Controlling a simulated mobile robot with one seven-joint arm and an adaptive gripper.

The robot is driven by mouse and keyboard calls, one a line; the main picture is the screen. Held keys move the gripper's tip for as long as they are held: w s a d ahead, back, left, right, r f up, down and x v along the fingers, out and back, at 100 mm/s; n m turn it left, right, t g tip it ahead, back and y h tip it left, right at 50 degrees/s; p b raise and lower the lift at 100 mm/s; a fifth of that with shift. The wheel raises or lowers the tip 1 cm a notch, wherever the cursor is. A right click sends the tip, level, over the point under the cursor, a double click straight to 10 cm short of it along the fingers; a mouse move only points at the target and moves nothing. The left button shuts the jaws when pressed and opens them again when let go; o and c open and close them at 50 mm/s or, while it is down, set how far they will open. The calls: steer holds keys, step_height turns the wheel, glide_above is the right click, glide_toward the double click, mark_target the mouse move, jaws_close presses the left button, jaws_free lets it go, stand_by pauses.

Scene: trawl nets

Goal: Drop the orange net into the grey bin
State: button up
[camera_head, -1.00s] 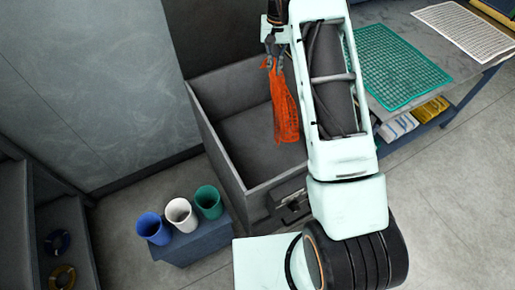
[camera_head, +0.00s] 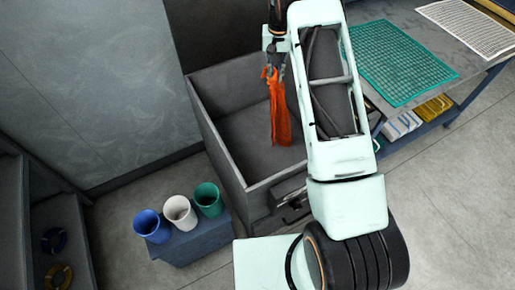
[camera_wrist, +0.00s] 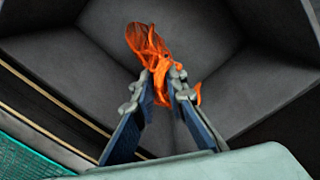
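The orange net (camera_head: 278,110) hangs in a long bundle from my gripper (camera_head: 272,68) in the head view. My gripper is shut on its upper end. The grey bin (camera_head: 204,118) is a large open box below; its floor and inner walls show. The net hangs over the bin's opening; I cannot tell how far its lower end is above the floor. In the wrist view the orange net (camera_wrist: 152,60) is pinched between the two fingertips (camera_wrist: 162,85), with the inside of the grey bin (camera_wrist: 75,70) all around behind it.
Blue, white and green cups (camera_head: 179,212) stand on a low block in front of the bin. A table with a green mat (camera_head: 398,60) and a white grid (camera_head: 470,28) is at the right. Shelves with coils (camera_head: 57,275) are at the lower left. My arm covers the bin's right side.

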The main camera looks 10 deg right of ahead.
steer(key=o, duration=0.3)
steer(key=shift+o, duration=0.4)
steer(key=o, duration=0.6)
steer(key=shift+c, duration=0.2)
steer(key=shift+o, duration=0.5)
steer(key=o, duration=0.5)
step_height(320, 180, up, 6)
steer(key=p, duration=0.2)
steer(key=shift+f+p, duration=0.25)
steer(key=shift+p, duration=0.15)
